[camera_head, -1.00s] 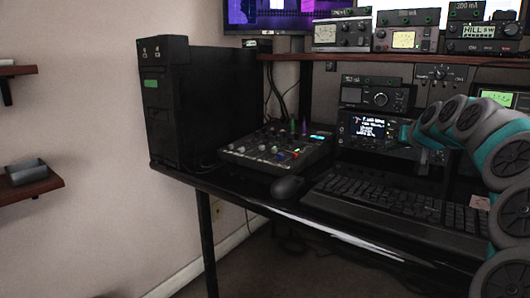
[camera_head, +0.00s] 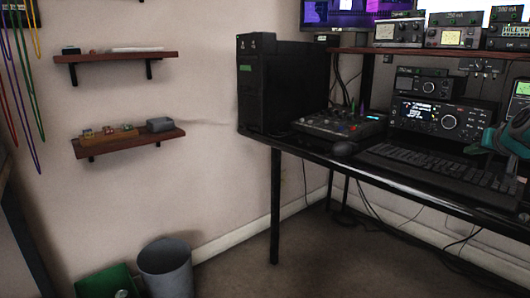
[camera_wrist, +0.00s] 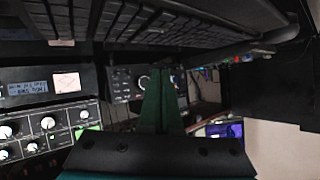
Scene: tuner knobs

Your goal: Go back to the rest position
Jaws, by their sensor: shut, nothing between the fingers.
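My gripper (camera_wrist: 163,78) shows in the wrist view as two green fingers pressed together, shut and empty. In the head view part of my teal and grey arm shows at the right edge, over the right end of the keyboard; the fingertips are not clear there. A black radio (camera_head: 420,116) with a lit display and a large round tuner knob (camera_head: 449,121) stands under the desk's raised shelf. My arm is to the right of it and apart from it. In the wrist view a dark panel with a round knob (camera_wrist: 145,82) lies beyond the fingers.
The black desk (camera_head: 400,177) holds a keyboard (camera_head: 430,167), a mouse (camera_head: 343,148), a mixer (camera_head: 340,125) and a computer tower (camera_head: 281,85). A grey bin (camera_head: 166,270) and a green box (camera_head: 103,281) stand on the floor at left. Floor before the desk is clear.

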